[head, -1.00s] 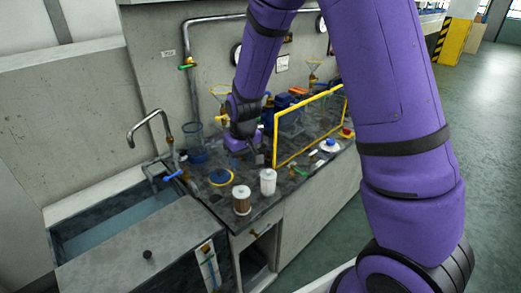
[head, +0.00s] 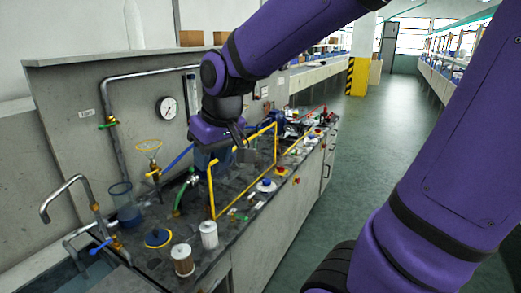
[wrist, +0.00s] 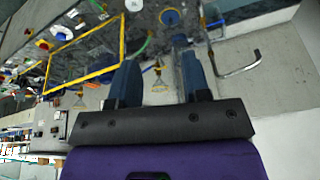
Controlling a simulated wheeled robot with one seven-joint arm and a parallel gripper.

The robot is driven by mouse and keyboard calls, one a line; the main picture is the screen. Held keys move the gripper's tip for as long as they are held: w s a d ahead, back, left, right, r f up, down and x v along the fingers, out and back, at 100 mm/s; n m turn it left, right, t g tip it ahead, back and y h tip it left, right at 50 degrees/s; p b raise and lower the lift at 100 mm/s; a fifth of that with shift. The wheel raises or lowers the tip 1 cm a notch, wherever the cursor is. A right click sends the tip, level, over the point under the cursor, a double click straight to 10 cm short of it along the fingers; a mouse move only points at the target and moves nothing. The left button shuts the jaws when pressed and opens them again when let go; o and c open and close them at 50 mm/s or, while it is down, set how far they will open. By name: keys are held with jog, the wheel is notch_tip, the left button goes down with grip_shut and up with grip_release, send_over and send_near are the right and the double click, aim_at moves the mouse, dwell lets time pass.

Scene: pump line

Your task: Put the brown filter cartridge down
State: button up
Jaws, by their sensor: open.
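The brown filter cartridge (head: 183,260) has pale end caps and stands upright on the dark bench top (head: 212,265), near its front edge. A white cartridge (head: 208,235) stands upright just right of it and behind. My gripper (head: 246,152) is above the bench by the yellow frame, well away from both cartridges. In the wrist view my gripper (wrist: 157,68) has its two blue fingers apart, with nothing held between them. I cannot make out the brown cartridge in the wrist view.
A yellow upright frame (head: 211,190) stands on the bench beneath my gripper. A round blue-and-yellow piece (head: 158,238) and a clear beaker (head: 124,205) are near the cartridges. A tap (head: 66,190) is at left. Small parts crowd the far bench; the floor at right is clear.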

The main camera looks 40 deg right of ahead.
jog(key=s+d+r+t, duration=0.1)
jog(key=s+r, duration=0.3)
jog(key=s, duration=0.8)
jog(key=shift+s+d+r+m+h, duration=0.3)
jog(key=shift+d+r+m, duration=0.1)
jog(key=shift+d, duration=0.1)
